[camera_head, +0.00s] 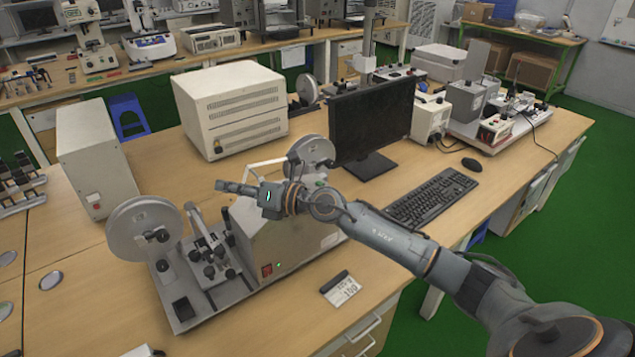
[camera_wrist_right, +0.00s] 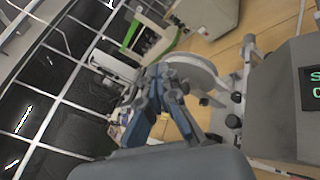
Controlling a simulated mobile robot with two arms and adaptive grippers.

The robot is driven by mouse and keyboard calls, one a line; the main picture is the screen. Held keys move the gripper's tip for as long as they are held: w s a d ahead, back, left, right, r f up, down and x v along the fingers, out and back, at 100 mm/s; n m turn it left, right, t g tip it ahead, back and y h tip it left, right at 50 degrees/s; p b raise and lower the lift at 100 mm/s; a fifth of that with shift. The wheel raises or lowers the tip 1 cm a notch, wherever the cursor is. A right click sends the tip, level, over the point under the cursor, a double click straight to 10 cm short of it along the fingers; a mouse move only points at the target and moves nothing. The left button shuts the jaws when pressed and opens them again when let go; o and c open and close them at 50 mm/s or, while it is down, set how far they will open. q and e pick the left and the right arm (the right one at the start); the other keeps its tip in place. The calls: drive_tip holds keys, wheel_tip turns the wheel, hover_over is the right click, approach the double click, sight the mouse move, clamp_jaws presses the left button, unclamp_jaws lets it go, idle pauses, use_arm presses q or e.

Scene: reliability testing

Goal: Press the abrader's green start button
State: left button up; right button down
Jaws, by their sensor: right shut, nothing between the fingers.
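The abrader is a grey machine (camera_head: 290,238) on the wooden bench, with a reel (camera_head: 144,228) at its left. A small green spot (camera_head: 279,265), which looks like the start button, sits low on its front beside a red switch (camera_head: 266,271). My right gripper (camera_head: 222,186) is shut and empty, above the abrader's housing and pointing left, clear of the green spot. In the right wrist view, the blue-grey fingers (camera_wrist_right: 160,88) are together. The housing (camera_wrist_right: 275,100) with a green-lit display (camera_wrist_right: 311,88) is at the right there; the button is not seen. My left gripper is not in view.
A black monitor (camera_head: 372,118), keyboard (camera_head: 432,199) and mouse (camera_head: 471,164) stand behind and right of my right arm. A small timer-like card (camera_head: 341,289) lies in front of the abrader. The bench front is otherwise fairly clear. A cream box (camera_head: 232,108) stands behind.

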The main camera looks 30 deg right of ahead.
drive_tip(key=w+d+n+g+h, duration=0.1)
drive_tip(key=d, duration=0.2)
drive_tip(key=w+d+f+n+g+h, duration=0.1)
drive_tip(key=d+n+h, duration=0.1)
drive_tip(key=d, duration=0.2)
drive_tip(key=w+d+n+g+h, duration=0.1)
drive_tip(key=w+d+n+h, duration=0.1)
drive_tip(key=d, duration=0.1)
drive_tip(key=shift+d+f, duration=0.3)
drive_tip(key=shift+d, duration=0.05)
drive_tip(key=d+r+g+h, duration=0.1)
drive_tip(key=d+h, duration=0.6)
drive_tip(key=d, duration=1)
drive_tip(key=shift+r+g, duration=0.4)
drive_tip(key=shift+r, duration=0.35)
drive_tip(key=shift+s+f, duration=0.1)
drive_tip(key=b, duration=0.4)
hover_over(323, 184)
drive_tip(key=f, duration=0.7)
drive_tip(key=shift+d+f, duration=0.2)
drive_tip(key=shift+f, duration=0.05)
drive_tip(key=shift+a+f+b, duration=0.15)
drive_tip(key=shift+f+b, duration=0.35)
drive_tip(key=shift+a+f+b, duration=0.1)
drive_tip(key=shift+f+b, duration=0.3)
